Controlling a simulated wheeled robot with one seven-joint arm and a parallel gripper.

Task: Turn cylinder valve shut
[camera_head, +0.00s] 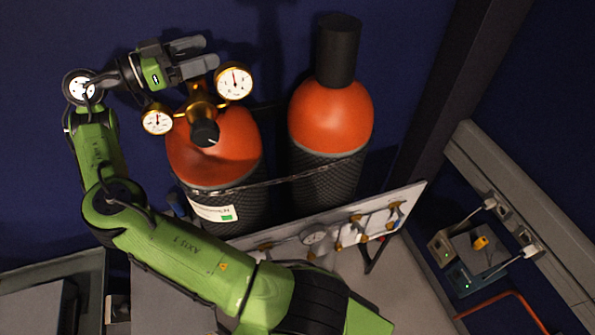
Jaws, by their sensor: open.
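Two orange-topped gas cylinders with dark mesh sleeves stand against the dark blue wall. The left cylinder (228,160) carries a brass regulator with two round gauges, the right gauge (234,82) and the left gauge (157,121). A black knob (205,133) with a pale mark sits at the front of this fitting. The right cylinder (331,118) has a tall black cap (338,48). My gripper (200,56) is open and empty, just above and behind the brass fitting, with its fingers pointing right. Whether it touches the fitting cannot be told. Part of the brass valve is hidden by the gripper.
A strap (285,181) runs across both cylinders. A pale panel (335,226) with brass valves and a gauge stands before them. At the right are a wall trunking with sockets (521,215) and small boxes (470,250). A grey cabinet lies lower left.

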